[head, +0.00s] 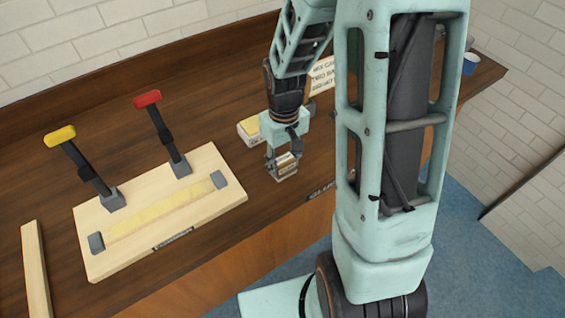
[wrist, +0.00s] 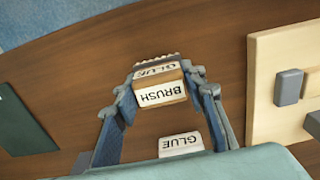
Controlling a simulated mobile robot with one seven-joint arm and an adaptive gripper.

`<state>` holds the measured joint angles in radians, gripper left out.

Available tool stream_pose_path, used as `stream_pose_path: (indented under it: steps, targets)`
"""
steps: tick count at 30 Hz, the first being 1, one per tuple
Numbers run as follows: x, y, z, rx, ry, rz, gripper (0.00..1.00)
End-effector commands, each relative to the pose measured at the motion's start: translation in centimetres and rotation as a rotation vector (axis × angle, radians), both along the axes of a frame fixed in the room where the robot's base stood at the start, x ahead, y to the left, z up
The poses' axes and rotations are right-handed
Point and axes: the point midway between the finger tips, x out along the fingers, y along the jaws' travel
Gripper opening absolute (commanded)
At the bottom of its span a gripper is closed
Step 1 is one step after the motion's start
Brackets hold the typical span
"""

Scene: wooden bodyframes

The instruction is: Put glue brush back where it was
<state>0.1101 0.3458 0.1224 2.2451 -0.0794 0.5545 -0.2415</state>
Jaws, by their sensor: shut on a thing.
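The glue brush (wrist: 160,92) is a small wooden block with a white label reading BRUSH. A white GLUE label and a ragged edge show just beyond it in the wrist view. My gripper (wrist: 162,90) is shut on it, one finger on each side. In the head view my gripper (head: 283,168) points down with the brush (head: 286,163) low over the dark wooden bench (head: 225,105), near its front edge. I cannot tell whether the brush touches the bench. A pale box (head: 247,131) is just left of and behind my gripper. A white GLUE label (wrist: 180,144) shows near my wrist.
A pale wooden fixture board (head: 160,205) with a red-handled clamp (head: 160,125) and a yellow-handled clamp (head: 80,155) lies left of my gripper. A dark label (head: 321,190) is on the bench's front edge. A blue cup (head: 470,63) stands far right. A card sign (head: 322,75) is behind my arm.

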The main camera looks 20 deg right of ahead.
Motion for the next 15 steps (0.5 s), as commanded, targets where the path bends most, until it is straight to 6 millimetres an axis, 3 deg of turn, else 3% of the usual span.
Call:
stream_pose_path:
  steps: [8, 9, 13, 15]
  targets:
    - [0.03, -0.01, -0.34, 0.000, 0.000, 0.000, 0.16]
    - [0.04, -0.01, -0.27, 0.000, -0.001, 0.000, 0.41]
    - [0.02, 0.00, -0.22, 0.000, 0.000, 0.000, 0.55]
    - [0.02, 0.00, -0.22, 0.000, 0.000, 0.000, 0.56]
